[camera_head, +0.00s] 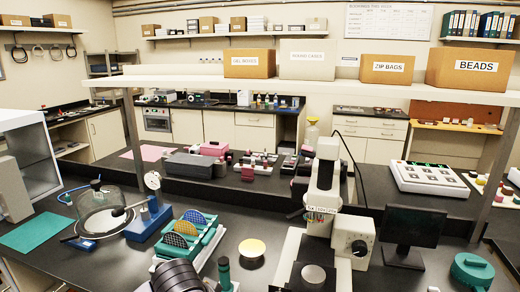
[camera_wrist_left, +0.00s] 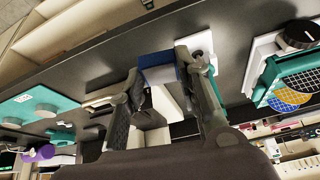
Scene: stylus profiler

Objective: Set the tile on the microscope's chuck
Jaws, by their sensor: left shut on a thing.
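The white microscope (camera_head: 325,178) stands right of centre in the head view. Its chuck (camera_head: 313,275) is a round grey disc low in front of it, and I see nothing on it. In the left wrist view my left gripper (camera_wrist_left: 159,66) is shut, with a small blue, flat-sided piece (camera_wrist_left: 158,61) between its fingertips, which I take to be the tile. The fingers hide part of it. Neither gripper shows clearly in the head view, and my right gripper is in no view.
A dark monitor (camera_head: 411,229) and a teal round object (camera_head: 472,270) stand to the right. A blue gauge stand (camera_head: 149,221) and glass dome (camera_head: 98,207) are at left.

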